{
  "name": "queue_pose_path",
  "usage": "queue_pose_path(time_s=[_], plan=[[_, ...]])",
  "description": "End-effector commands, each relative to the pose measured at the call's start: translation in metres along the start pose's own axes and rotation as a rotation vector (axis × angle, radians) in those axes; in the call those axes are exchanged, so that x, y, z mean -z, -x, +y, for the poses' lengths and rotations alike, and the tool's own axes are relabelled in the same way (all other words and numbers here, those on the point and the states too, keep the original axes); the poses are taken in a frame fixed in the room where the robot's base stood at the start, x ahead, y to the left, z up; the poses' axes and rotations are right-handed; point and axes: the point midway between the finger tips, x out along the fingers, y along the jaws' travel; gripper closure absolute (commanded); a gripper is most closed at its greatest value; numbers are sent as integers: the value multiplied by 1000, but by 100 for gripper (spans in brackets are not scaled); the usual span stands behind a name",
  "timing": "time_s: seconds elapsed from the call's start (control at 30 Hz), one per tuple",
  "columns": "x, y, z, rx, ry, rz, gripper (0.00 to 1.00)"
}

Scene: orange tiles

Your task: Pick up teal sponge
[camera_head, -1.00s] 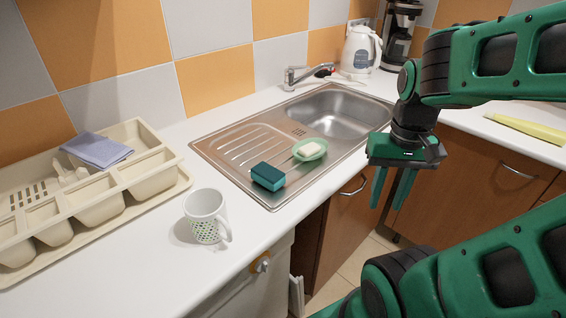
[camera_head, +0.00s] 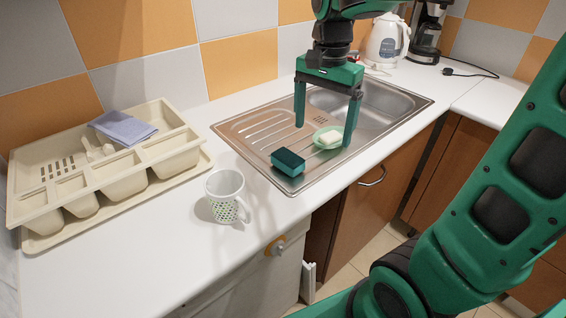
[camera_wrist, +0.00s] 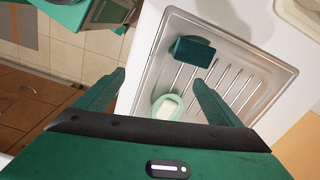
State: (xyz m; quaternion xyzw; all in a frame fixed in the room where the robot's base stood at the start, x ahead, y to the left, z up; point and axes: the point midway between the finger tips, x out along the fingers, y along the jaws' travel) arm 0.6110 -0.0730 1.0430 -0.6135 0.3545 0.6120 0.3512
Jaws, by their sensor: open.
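The teal sponge (camera_head: 288,162) has a dark top and lies on the steel drainboard (camera_head: 252,129), near its front left corner. In the wrist view the sponge (camera_wrist: 192,51) lies beyond my fingertips, between their lines. My gripper (camera_head: 323,136) is open and empty, pointing down above the drainboard, to the right of the sponge and apart from it. In the wrist view its two fingers (camera_wrist: 160,78) are spread wide. A green soap dish (camera_head: 323,143) with a pale soap bar (camera_head: 334,135) is beside the sponge, by the right finger.
A white mug (camera_head: 226,194) stands on the counter left of the sponge. A beige dish rack (camera_head: 194,142) with a blue cloth (camera_head: 124,128) is farther left. The sink basin (camera_head: 385,104), kettle (camera_head: 386,42) and coffee maker (camera_head: 428,28) are behind to the right.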

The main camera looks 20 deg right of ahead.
Motion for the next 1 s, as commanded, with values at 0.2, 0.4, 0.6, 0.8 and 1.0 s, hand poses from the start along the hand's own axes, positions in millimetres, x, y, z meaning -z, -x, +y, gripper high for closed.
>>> queue_pose_path(time_s=[0.2, 0.4, 0.6, 0.8, 1.0], plan=[[-26, 8, -58, 0, -112, -4, 12], [-33, -7, -68, -3, -139, -6, 12], [-33, -35, -69, 0, -138, -6, 12], [-34, -48, -69, 0, -137, -6, 12], [-37, -72, -70, -1, -136, -6, 12]])
